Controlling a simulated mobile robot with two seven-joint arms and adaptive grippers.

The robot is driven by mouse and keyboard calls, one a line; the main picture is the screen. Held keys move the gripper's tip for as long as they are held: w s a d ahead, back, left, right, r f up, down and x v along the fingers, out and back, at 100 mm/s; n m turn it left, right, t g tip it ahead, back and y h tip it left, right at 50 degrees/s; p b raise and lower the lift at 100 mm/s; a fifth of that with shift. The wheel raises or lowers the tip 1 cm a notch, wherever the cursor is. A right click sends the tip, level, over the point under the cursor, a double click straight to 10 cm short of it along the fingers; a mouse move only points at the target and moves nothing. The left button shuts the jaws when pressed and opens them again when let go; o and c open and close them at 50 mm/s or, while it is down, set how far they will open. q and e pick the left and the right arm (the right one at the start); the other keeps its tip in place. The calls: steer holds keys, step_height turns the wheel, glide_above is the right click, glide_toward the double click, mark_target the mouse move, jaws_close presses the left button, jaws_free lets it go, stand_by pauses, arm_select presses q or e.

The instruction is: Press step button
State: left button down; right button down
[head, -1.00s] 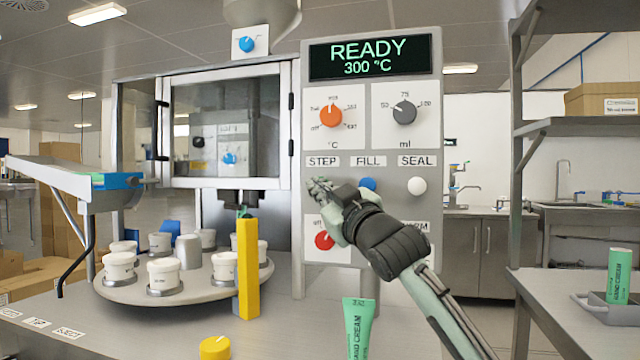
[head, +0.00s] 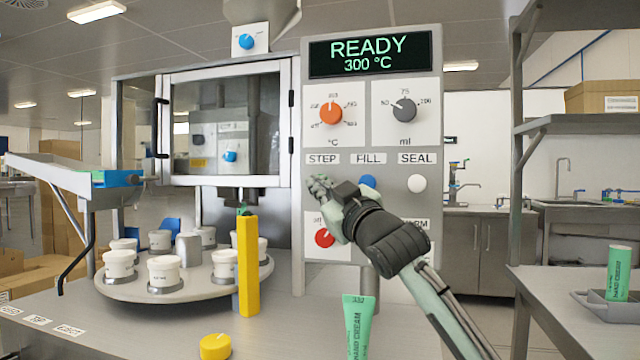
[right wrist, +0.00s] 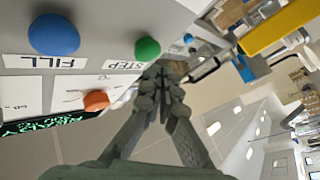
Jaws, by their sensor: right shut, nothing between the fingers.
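The control panel (head: 372,225) stands in the middle of the head view, with labels STEP (head: 323,158), FILL and SEAL. The green step button (right wrist: 147,48) shows in the right wrist view beside its STEP label; in the head view my gripper hides it. My right gripper (head: 318,182) is shut and empty, its fingertips in front of the panel below the STEP label. In the right wrist view the closed fingertips (right wrist: 162,72) are close beside the green button; I cannot tell whether they touch it. My left gripper is out of view.
The blue fill button (head: 368,182) and white seal button (head: 417,183) sit to the right. A red knob (head: 325,237) lies below my fingers. A turntable (head: 205,285) with several white jars and a yellow post (head: 248,265) stand left. A green tube (head: 358,325) stands in front.

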stand_by(0.3)
steer(key=shift+w+d+p, duration=0.15)
steer(key=shift+w+p, duration=0.25)
steer(key=shift+p, duration=0.05)
